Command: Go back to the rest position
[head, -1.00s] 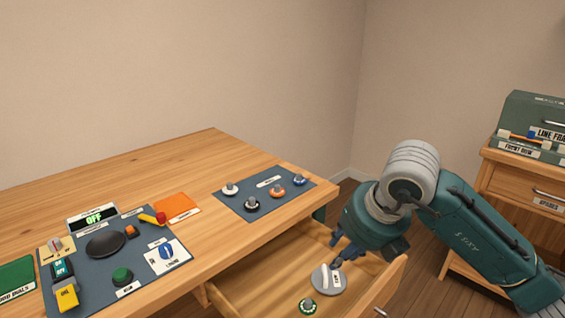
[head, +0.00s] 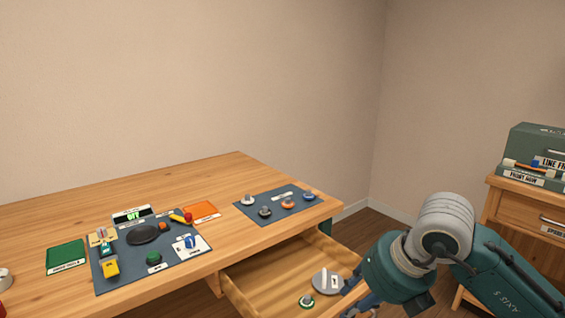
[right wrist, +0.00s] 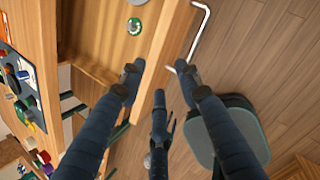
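My right gripper (head: 362,300) is at the drawer's front right edge in the head view, partly cut off by the bottom of the picture. The open drawer (head: 250,285) holds a grey disc with a white bar (head: 321,281) and a small green-ringed knob (head: 306,301). The knob also shows in the right wrist view (right wrist: 134,27). My left gripper is in neither view.
The wooden desk (head: 100,205) carries a dark panel (head: 116,279) with several controls, and a second mat (head: 265,214) with several knobs. A green pad (head: 66,256) lies at left. A cabinet (head: 515,212) stands at right. The drawer handle (right wrist: 199,30) juts outward.

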